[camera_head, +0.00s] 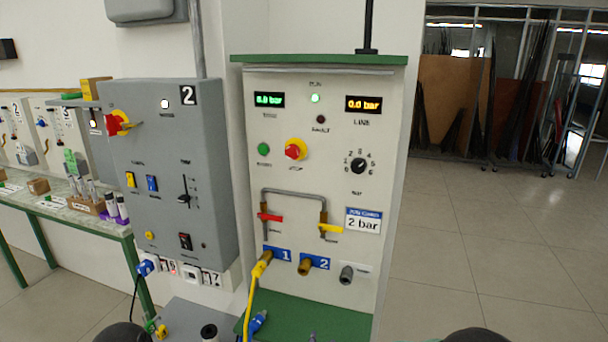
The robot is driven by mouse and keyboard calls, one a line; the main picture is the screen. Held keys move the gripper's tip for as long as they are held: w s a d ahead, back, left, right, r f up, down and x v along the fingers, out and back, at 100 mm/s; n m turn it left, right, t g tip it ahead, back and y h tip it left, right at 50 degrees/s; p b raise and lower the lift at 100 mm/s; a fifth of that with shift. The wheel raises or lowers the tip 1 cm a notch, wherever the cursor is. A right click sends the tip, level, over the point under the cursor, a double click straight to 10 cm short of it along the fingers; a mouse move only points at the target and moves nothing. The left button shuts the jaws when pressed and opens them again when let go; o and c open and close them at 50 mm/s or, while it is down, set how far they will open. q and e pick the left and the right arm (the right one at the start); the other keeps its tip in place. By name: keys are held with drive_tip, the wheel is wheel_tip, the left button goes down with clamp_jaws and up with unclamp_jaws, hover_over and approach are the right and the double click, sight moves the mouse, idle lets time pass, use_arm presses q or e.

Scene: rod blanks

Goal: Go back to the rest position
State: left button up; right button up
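Neither of my grippers shows in the head view. Two dark rounded shapes at the bottom edge, one at the left and one at the right, look like parts of my own arms. In front of me stands a cream control panel (335,100) with a green top. Its left display (270,99) glows green and its right display (364,104) reads 0.0 bar in orange. A yellow hose (250,300) is plugged into port 1 (266,256). Port 2 (305,267) has nothing attached. The red valve handle (270,217) and the yellow valve handle (330,228) both lie roughly sideways.
A grey box marked 2 (205,150) is on the left, with a blue plug (146,267) in a socket below. A blue connector (258,321) lies on the green base (340,318). A workbench (60,215) stands far left. The floor (480,240) at right is clear.

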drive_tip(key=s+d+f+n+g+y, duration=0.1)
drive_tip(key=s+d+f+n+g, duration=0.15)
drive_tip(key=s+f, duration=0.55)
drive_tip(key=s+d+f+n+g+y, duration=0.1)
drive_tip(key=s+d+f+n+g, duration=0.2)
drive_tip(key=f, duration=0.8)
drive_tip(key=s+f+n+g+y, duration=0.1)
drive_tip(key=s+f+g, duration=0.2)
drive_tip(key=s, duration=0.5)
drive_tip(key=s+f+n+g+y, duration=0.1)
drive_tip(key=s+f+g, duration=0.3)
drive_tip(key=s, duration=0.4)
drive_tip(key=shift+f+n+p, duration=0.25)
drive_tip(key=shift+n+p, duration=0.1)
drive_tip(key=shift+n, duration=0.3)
